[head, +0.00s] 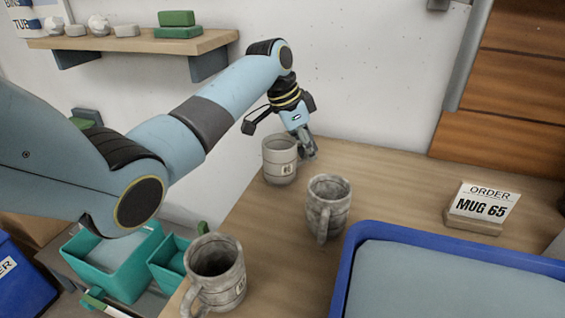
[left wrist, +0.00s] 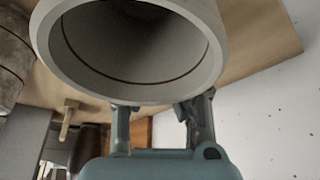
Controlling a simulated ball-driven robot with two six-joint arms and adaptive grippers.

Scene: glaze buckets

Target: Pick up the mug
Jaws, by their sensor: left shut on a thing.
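A pale grey mug (head: 279,163) stands at the back left of the wooden table, with a small label too small to read surely. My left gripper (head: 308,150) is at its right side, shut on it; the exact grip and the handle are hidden. In the left wrist view the mug's wide mouth (left wrist: 140,45) fills the top, with my gripper's fingers (left wrist: 160,118) below its rim. A second, mottled grey mug (head: 328,210) stands nearer, and a third mug (head: 216,270) with a label stands at the front left. My right gripper is not in view.
An order card (head: 481,207) reading "MUG 65" stands on the right of the table (head: 395,185). A blue-rimmed tray (head: 352,265) with a grey inside lies at the front right. Teal buckets (head: 115,265) stand below at left. A wall shelf (head: 130,42) holds small items.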

